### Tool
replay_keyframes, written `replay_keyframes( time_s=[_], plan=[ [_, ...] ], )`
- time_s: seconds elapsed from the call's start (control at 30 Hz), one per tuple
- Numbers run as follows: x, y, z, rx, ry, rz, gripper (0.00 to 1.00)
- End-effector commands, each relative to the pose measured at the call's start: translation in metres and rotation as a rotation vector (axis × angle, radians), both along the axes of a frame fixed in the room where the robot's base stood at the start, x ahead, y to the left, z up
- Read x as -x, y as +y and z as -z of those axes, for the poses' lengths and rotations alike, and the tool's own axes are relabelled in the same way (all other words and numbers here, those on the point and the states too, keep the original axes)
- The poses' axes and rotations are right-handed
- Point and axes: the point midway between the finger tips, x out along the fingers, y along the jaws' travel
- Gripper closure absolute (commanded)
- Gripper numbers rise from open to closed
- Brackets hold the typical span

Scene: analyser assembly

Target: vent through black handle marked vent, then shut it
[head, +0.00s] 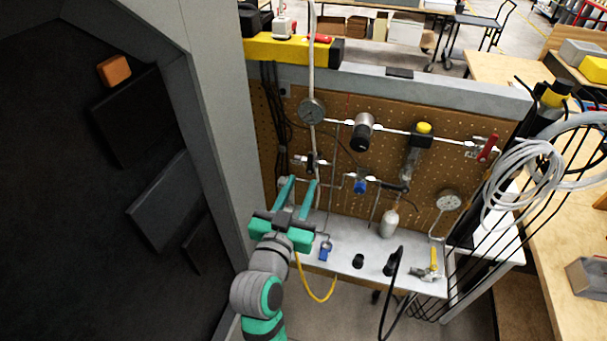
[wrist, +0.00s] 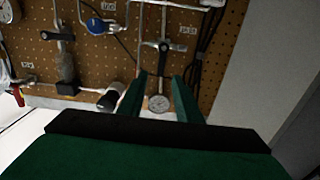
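A second black handle (head: 393,186) sits below the yellow-topped filter and also shows in the wrist view (wrist: 62,37). Small labels are near both, but I cannot read which says vent. My gripper (head: 299,181) is open and empty, in front of the left part of the board, below the left handle in the head view. In the wrist view its fingertips (wrist: 158,80) are apart, with the handle beyond them.
A round gauge (head: 312,110) tops the left pipe. A regulator (head: 363,130), blue knob (head: 360,186) and red handle (head: 488,148) share the pegboard (head: 290,125). A grey shelf (head: 340,258) juts out below. A grey column (head: 215,130) stands close left of my arm.

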Motion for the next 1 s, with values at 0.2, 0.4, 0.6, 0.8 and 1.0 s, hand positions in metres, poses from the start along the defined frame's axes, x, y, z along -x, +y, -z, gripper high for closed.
replay_keyframes(
  time_s=[0.2, 0.4, 0.6, 0.8, 1.0],
  plan=[
    [0.020, 0.010, 0.001, 0.000, 0.000, -0.005, 0.69],
    [0.023, 0.011, 0.000, 0.000, 0.000, -0.006, 0.69],
    [0.023, 0.011, 0.000, 0.000, 0.000, -0.006, 0.69],
    [0.023, 0.011, 0.001, 0.001, 0.001, -0.006, 0.69],
    [0.033, 0.010, 0.029, 0.036, 0.033, -0.042, 0.69]
  ],
)
